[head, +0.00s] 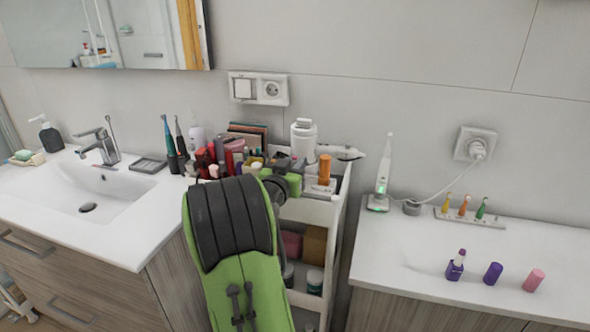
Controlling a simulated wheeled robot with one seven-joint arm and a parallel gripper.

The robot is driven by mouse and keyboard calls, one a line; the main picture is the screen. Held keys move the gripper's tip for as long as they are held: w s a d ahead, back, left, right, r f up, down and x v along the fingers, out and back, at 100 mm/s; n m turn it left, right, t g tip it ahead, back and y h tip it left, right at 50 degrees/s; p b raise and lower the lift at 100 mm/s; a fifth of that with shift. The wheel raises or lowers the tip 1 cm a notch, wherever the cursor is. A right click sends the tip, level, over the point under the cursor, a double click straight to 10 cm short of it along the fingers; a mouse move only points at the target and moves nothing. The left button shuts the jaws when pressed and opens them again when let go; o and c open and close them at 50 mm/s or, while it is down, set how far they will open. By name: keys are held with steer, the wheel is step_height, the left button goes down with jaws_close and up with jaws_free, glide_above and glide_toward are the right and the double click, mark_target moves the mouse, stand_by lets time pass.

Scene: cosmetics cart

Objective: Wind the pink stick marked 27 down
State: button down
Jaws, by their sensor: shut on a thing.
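No number can be read on anything, so I cannot tell which item is the pink stick marked 27. A pink cylinder (534,280) stands on the right counter. Beside it stand a plain purple cylinder (493,273) and an open purple tube (456,266) with a pale lilac tip showing. Several small red, pink and pale sticks crowd the top of the cart, partly hidden. My green and black arm reaches to the front of the cart top; its jaws and whatever is between them are hidden behind it.
The white cart (336,232) stands between two counters and holds bottles, including an orange one (324,169) and a white one (303,140). The left counter has a sink (88,190). A white electric device (384,175) and small coloured brushes stand along the right counter's back.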

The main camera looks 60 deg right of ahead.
steer(key=shift+w+a+f+m+g+b, duration=0.1)
steer(key=shift+f+m+g+b, duration=0.3)
steer(key=shift+m+g+b, duration=0.55)
steer(key=shift+r+m+g+b, duration=0.25)
steer(key=shift+m+g+b, duration=0.15)
steer(key=shift+g, duration=0.65)
steer(key=c, duration=1.1)
jaws_free()
steer(key=shift+r+n+t, duration=0.15)
steer(key=shift+n+t, duration=0.1)
steer(key=shift+t, duration=0.05)
